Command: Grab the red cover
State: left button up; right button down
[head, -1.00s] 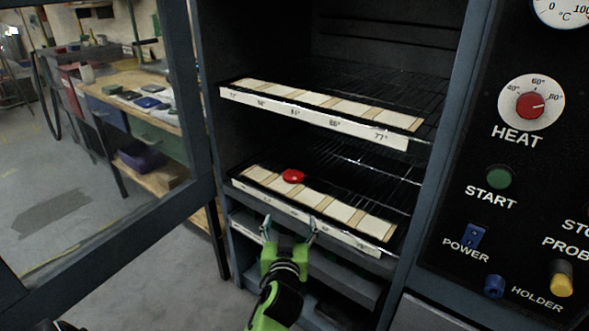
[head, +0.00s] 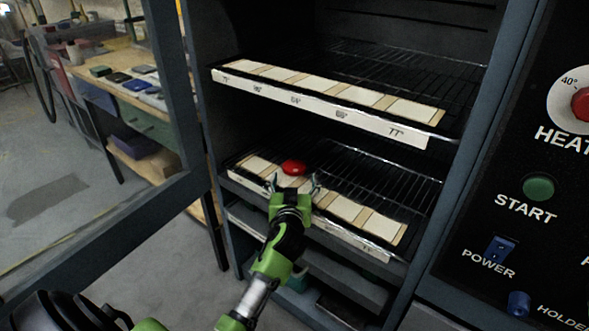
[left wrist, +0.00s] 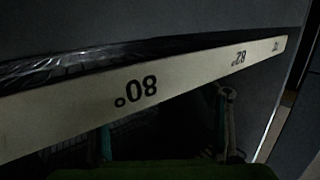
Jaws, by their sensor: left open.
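The red cover (head: 294,167) is a small, round, glossy disc on the lower wire shelf, on the pale strip of tiles near the shelf's front edge. My left gripper (head: 294,184) is open and empty in the head view, with its fingertips at the front of that shelf, just below the cover in the picture. I cannot tell whether they touch it. My right gripper is not in view.
The lower shelf (head: 385,185) and upper shelf (head: 400,75) have white front label strips. The cabinet's open door (head: 195,100) stands at left. A control panel (head: 530,150) with knobs is at right. Behind the door is a wooden workbench (head: 120,95).

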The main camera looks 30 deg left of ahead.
aim_at(294, 169)
pick_arm(q)
jog(key=x, duration=0.4)
jog(key=shift+a+r+b, duration=0.2)
jog(key=shift+a+b, duration=0.05)
jog(key=shift+b, duration=0.05)
jog(key=shift+w+a, duration=0.2)
jog(key=shift+w, duration=0.3)
jog(key=c, duration=1.4)
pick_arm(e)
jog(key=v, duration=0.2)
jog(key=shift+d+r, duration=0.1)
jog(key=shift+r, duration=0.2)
